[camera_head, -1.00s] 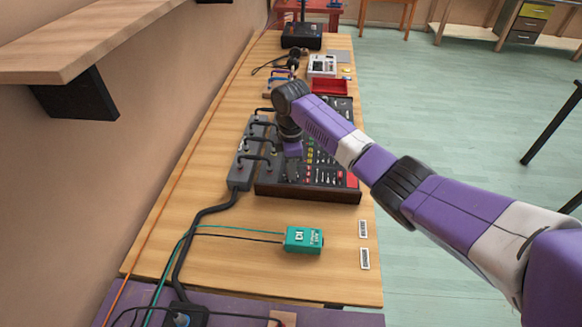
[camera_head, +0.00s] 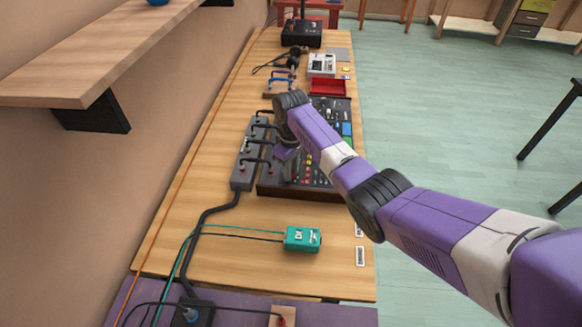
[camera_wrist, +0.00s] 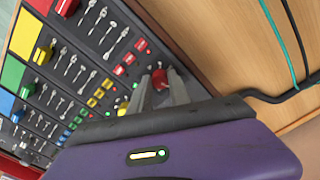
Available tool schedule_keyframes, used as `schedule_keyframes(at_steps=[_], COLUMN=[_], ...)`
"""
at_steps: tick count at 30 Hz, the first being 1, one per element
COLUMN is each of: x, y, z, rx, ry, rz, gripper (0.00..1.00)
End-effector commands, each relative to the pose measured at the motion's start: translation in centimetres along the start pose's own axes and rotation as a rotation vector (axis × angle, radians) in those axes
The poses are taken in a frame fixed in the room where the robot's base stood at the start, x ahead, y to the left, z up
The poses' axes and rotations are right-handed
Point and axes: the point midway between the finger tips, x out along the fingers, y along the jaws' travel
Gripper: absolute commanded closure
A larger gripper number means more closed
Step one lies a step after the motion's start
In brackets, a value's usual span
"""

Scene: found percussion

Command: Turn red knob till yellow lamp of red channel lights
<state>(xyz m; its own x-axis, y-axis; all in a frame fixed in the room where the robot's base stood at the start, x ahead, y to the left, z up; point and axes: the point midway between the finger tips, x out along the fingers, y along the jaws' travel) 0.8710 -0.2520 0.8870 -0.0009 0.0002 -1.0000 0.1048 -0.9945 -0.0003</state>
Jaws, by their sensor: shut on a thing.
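The red knob (camera_wrist: 161,79) shows in the wrist view between the two fingertips of my gripper (camera_wrist: 160,88), near the edge of the dark mixer panel (camera_wrist: 75,65). My gripper is shut on it, and the fingers hide part of it. A small bright yellow spot (camera_wrist: 122,108) lies left of the fingers; I cannot tell whether it is a lamp or a knob. No lit yellow lamp can be made out clearly beside the red knob. In the head view my gripper (camera_head: 285,155) is over the left part of the mixer (camera_head: 300,192), and the knob is hidden.
A grey power strip (camera_head: 243,172) with black plugs stands left of the mixer. A green box (camera_head: 302,239) lies in front, with cables. A red tray (camera_head: 328,87) stands behind.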

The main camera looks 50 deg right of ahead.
Motion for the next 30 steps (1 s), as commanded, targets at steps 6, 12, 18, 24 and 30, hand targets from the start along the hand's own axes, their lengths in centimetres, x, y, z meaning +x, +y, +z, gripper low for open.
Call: schedule_keyframes(at_steps=[6,12,18,24,30], x=[-0.12,-0.06,-0.04,-0.04,-0.05], y=[-0.08,-0.03,-0.01,0.00,0.00], z=[-0.04,-0.01,-0.02,-0.03,-0.05], rx=[0.113,0.171,0.190,0.191,0.190], ry=[0.000,0.000,0.001,0.001,0.001], rz=[-0.001,-0.001,-0.001,0.000,0.000], gripper=[1.00,1.00,1.00,1.00,0.64])
